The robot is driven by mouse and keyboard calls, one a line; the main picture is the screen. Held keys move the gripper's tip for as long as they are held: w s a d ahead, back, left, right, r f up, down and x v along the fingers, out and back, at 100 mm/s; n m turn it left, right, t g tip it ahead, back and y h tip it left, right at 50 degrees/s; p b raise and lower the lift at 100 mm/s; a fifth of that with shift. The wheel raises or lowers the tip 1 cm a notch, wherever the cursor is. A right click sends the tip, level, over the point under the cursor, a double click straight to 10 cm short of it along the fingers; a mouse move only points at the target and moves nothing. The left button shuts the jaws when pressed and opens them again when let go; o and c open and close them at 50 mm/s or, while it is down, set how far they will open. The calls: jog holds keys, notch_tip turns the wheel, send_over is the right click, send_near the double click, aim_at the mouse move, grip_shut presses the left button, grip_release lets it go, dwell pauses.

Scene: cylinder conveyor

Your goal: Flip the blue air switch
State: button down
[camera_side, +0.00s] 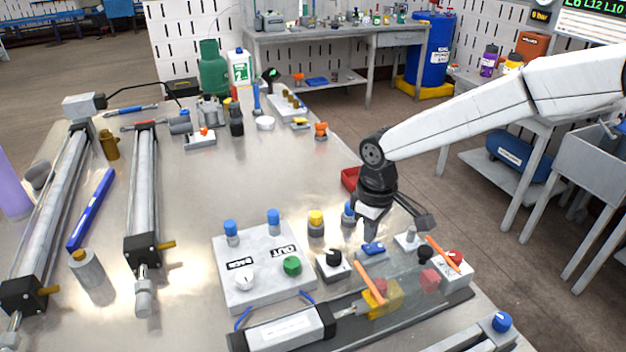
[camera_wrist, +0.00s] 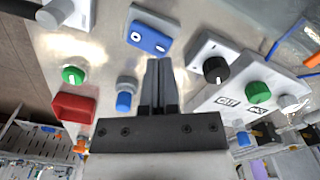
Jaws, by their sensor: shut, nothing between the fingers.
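The blue air switch (camera_side: 373,249) is a small blue rocker in a grey housing on the metal table. In the wrist view the blue rocker (camera_wrist: 149,38) shows a round mark and a short bar mark. My gripper (camera_side: 370,233) points down just behind the switch in the side view. In the wrist view my gripper (camera_wrist: 160,62) has its two dark fingers together and empty, with the tips close to the rocker's near edge. I cannot tell whether they touch it.
A black knob box (camera_side: 333,264) and a white panel (camera_side: 265,250) with a green knob stand left of the switch. A blue-capped fitting (camera_wrist: 125,95) and a red tray (camera_wrist: 73,107) are near my fingers. A clear-covered unit (camera_side: 420,285) lies in front.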

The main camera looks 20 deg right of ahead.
aim_at(375, 248)
jog(key=shift+f, duration=1.25)
dwell(1.2)
jog(key=shift+r, duration=3.55)
jog(key=shift+s+d+f, duration=0.1)
jog(key=shift+s+d, duration=0.1)
jog(key=shift+d, duration=0.4)
jog(key=s+d+m, duration=0.1)
jog(key=s+d, duration=0.1)
jog(key=d, duration=0.1)
jog(key=s+d+f+m+t, duration=0.1)
jog(key=s+d, duration=0.2)
jog(key=d, duration=0.1)
jog(key=s+d+f+m, duration=0.1)
jog(key=s+d, duration=0.1)
jog(key=d, duration=0.2)
jog(key=shift+s+m, duration=0.2)
jog(key=shift+m, duration=0.2)
jog(key=s+d+f+m+t, duration=0.1)
jog(key=s+d+f+m, duration=0.1)
jog(key=s+d, duration=0.4)
jog(key=s, duration=0.3)
jog(key=shift+t, duration=0.3)
